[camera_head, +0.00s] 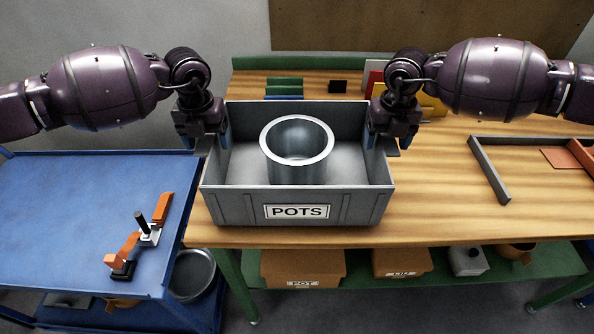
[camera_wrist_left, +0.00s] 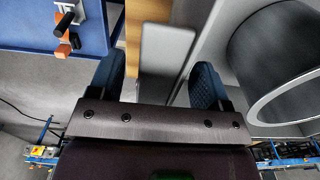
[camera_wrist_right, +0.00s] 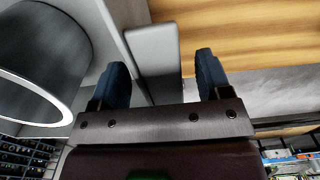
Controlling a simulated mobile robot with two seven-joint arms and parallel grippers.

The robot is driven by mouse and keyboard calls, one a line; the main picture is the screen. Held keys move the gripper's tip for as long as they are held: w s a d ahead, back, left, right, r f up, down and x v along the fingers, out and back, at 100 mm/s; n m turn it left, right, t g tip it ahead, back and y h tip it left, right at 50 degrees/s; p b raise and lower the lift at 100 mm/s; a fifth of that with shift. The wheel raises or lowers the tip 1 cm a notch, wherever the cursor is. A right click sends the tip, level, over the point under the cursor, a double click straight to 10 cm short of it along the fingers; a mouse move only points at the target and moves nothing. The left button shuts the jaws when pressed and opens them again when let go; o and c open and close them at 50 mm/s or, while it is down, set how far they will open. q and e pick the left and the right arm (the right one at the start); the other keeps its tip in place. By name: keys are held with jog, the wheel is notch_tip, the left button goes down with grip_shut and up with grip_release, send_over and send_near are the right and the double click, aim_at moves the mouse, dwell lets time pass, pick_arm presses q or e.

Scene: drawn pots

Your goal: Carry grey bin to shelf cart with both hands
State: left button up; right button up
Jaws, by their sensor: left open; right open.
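The grey bin (camera_head: 236,208), labelled POTS, stands on the wooden workbench with a metal pot (camera_head: 297,150) upright inside it. My left gripper (camera_head: 208,140) is open at the bin's left side wall; in the left wrist view its fingers (camera_wrist_left: 157,80) stand either side of a flat grey side handle (camera_wrist_left: 163,55). My right gripper (camera_head: 388,142) is open at the right side wall; in the right wrist view its fingers (camera_wrist_right: 163,78) straddle the other handle (camera_wrist_right: 153,48). Contact cannot be told. The blue shelf cart (camera_head: 70,205) stands to the left.
An orange-handled clamp (camera_head: 145,235) lies on the cart's right part; the left part of its top is clear. A grey-edged tray (camera_head: 490,170) is on the bench (camera_head: 440,205) at right. Orange bins (camera_head: 303,267) and other items sit on the green lower shelf.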

pick_arm(q)
jog(key=shift+f, duration=0.8)
pick_arm(e)
jog(key=shift+f, duration=0.8)
pick_arm(q)
jog(key=c, duration=1.3)
pick_arm(e)
jog(key=c, duration=1.3)
pick_arm(q)
grip_shut()
pick_arm(e)
grip_shut()
pick_arm(q)
jog(key=shift+r, duration=0.1)
pick_arm(e)
jog(key=shift+r, duration=0.1)
